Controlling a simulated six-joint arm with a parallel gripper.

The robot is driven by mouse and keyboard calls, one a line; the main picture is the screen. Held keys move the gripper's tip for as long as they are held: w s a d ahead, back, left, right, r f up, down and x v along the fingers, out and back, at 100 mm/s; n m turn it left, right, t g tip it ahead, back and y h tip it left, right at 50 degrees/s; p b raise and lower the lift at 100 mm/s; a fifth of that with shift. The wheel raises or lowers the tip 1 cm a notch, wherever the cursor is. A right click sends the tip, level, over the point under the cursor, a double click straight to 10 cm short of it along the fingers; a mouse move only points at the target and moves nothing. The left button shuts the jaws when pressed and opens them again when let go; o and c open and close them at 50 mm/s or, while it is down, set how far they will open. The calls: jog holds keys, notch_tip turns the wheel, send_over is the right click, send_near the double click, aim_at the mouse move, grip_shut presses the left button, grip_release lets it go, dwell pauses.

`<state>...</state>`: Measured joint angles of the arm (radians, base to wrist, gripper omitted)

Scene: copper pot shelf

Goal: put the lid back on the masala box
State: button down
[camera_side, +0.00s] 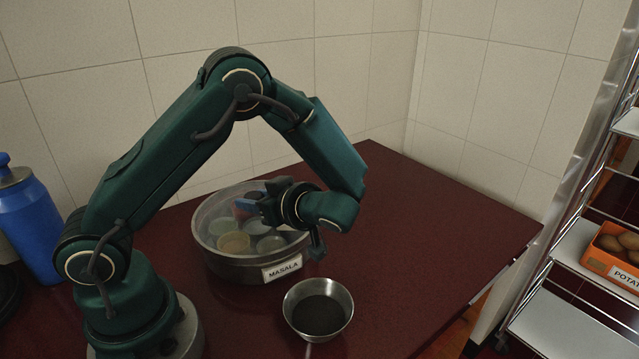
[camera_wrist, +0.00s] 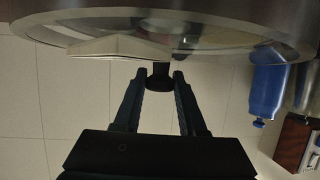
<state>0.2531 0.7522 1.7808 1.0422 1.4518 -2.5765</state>
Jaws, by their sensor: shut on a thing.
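The masala box (camera_side: 235,268) is a round steel tin with a white MASALA label on its front, standing on the dark red counter. Its clear round lid (camera_side: 213,208) lies over the top, and small cups of spices show through it. In the wrist view the lid (camera_wrist: 215,42) fills the top of the picture, with a dark knob (camera_wrist: 159,77) between my fingertips. My gripper (camera_wrist: 162,78) is shut on this knob. In the side view my gripper (camera_side: 248,206) is low over the lid. I cannot tell whether the rim sits fully flush all round.
A steel bowl with dark contents (camera_side: 319,308) stands close in front of the box. A blue bottle (camera_side: 30,225) is at the left. A metal rack (camera_side: 570,250) with an orange potato crate (camera_side: 613,262) is at the right. The counter's right side is clear.

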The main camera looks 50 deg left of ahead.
jog(key=shift+d+f, duration=0.1)
jog(key=shift+f, duration=1.05)
dwell(1.0)
jog(key=shift+c, duration=2)
grip_release()
jog(key=shift+r, duration=3.65)
